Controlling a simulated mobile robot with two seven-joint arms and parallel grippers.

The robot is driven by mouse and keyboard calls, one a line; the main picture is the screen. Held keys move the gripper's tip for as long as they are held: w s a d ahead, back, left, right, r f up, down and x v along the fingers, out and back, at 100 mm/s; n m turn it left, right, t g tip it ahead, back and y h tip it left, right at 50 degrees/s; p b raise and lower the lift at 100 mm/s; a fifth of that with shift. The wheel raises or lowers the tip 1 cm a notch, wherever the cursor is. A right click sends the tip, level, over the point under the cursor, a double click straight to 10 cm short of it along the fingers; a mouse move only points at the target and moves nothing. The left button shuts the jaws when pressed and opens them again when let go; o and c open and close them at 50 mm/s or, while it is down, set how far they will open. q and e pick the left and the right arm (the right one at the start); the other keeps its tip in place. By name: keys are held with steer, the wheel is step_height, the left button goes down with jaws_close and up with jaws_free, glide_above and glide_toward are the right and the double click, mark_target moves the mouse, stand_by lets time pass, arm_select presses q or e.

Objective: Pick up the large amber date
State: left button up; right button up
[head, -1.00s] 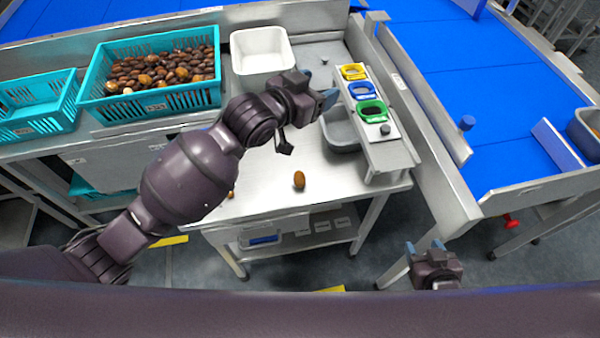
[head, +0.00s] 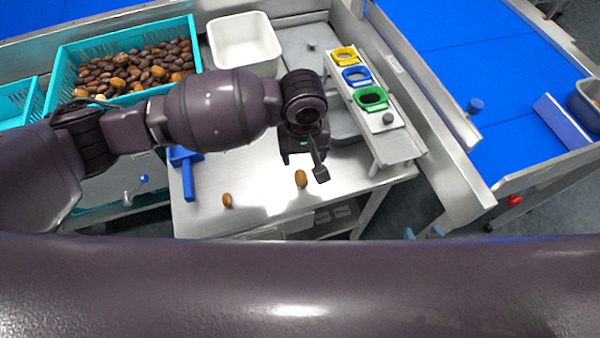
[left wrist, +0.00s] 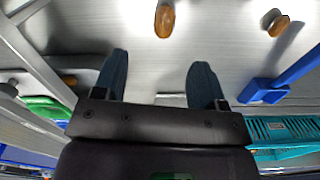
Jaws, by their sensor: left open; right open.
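A large amber date (head: 301,178) lies on the steel table (head: 255,180), just in front of my left gripper; it also shows at the top of the left wrist view (left wrist: 165,20). A second, browner date (head: 227,200) lies to its left, and at the upper right in the left wrist view (left wrist: 279,25).
A steel stand (head: 392,150) with yellow, blue and green rings is at right, beside a grey bin (head: 342,122). A teal crate (head: 135,95) of dates and a white tub (head: 243,42) stand behind.

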mark_target(301, 178)
arm_select(q)
steer(key=shift+s+a+f+n, duration=0.15)
steer(key=shift+f+n, duration=0.1)
steer(key=shift+n, duration=0.25)
step_height(301, 178, down, 6)
steer(key=shift+r+b, duration=0.2)
steer(key=shift+b, duration=0.5)
step_height(301, 178, down, 3)
steer(key=shift+s+f+b, duration=0.15)
steer(key=shift+b, duration=0.35)
steer(key=shift+f, duration=0.65)
steer(key=c, duration=0.7)
